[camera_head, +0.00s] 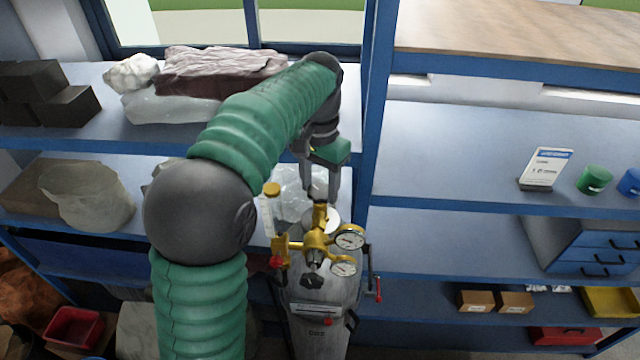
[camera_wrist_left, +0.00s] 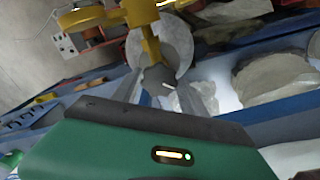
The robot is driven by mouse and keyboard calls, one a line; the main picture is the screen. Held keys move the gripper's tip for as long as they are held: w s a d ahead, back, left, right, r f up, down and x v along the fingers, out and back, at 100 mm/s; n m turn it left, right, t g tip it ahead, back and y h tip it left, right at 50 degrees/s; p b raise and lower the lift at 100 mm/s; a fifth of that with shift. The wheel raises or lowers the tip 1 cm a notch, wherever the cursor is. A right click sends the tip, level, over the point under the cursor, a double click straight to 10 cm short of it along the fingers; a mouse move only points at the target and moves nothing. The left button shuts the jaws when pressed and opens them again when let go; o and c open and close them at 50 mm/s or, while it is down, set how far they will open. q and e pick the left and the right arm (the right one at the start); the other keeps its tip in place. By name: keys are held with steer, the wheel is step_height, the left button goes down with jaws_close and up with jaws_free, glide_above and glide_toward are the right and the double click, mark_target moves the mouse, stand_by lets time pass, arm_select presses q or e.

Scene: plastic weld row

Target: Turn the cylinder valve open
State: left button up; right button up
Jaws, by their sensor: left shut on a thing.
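The grey gas cylinder (camera_head: 322,318) stands upright in front of the shelves. A brass regulator with two round gauges (camera_head: 349,237) sits at its top. My left gripper (camera_head: 322,198) points down at the valve from above. My right gripper is not in view.
Blue shelves (camera_head: 450,160) stand close behind the cylinder, with a blue upright (camera_head: 372,100) right of my forearm. Clear plastic bags (camera_head: 293,190) lie behind the gripper. A red-handled bar (camera_head: 378,290) is right of the cylinder. The upper right shelf is mostly clear.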

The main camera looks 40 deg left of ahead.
arm_select(q)
steer(key=n, duration=0.2)
steer(key=shift+r+n+p, duration=0.1)
steer(key=shift+n+p, duration=0.3)
steer(key=n+p, duration=0.1)
steer(key=n, duration=0.3)
steer(key=shift+w, duration=0.1)
steer(key=n, duration=0.4)
steer(key=shift+p, duration=0.35)
steer(key=shift+n, duration=1.6)
